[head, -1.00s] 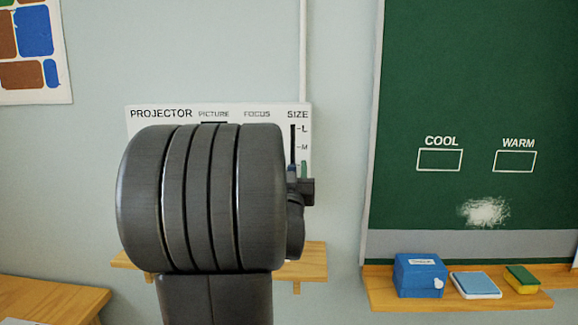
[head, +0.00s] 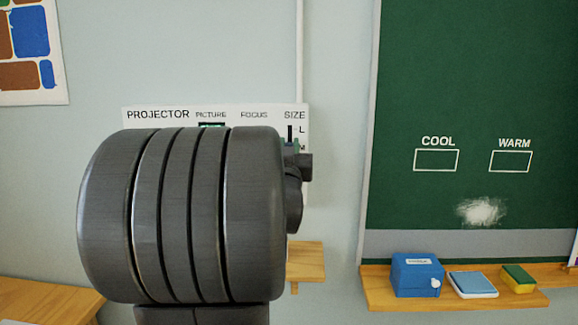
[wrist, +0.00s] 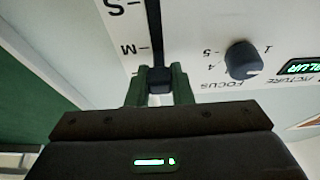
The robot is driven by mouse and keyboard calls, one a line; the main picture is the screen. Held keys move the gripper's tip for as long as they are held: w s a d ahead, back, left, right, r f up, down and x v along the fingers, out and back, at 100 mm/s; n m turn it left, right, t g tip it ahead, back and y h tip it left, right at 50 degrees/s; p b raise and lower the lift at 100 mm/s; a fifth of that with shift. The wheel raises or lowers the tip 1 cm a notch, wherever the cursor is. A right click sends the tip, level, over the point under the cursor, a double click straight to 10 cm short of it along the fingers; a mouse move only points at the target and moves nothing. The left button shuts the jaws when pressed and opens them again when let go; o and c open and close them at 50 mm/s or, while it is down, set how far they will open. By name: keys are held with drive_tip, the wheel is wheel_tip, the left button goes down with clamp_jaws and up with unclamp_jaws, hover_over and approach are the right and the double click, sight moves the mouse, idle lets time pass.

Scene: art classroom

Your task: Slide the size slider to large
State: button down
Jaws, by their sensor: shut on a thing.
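The white projector panel (head: 157,114) is on the wall, its lower part hidden by my arm in the head view. Its SIZE slot (head: 290,132) runs vertically beside the L and M marks. The dark slider knob (wrist: 160,85) sits in the slot between the green fingers of my gripper (wrist: 160,90), which is shut on it. In the wrist view, where the lettering is upside down, the knob is past M, on the side away from S. The L mark is hidden there. In the head view my gripper (head: 293,146) is near the M mark, below L.
A FOCUS knob (wrist: 243,60) and a lit PICTURE display (wrist: 300,67) are beside the slot. A wooden shelf (head: 306,262) is below the panel. The green board (head: 480,70) stands to the right, with a blue box (head: 417,274) on its ledge.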

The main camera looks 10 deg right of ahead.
wheel_tip(320, 180, up, 5)
drive_tip(key=shift+f, duration=0.2)
drive_tip(key=c, duration=1.3)
unclamp_jaws()
drive_tip(key=shift+f, duration=0.1)
drive_tip(key=shift+s+a+f, duration=0.1)
drive_tip(key=shift+s+f, duration=0.05)
drive_tip(key=shift+s, duration=0.15)
drive_tip(key=b+v, duration=0.3)
drive_tip(key=v, duration=1)
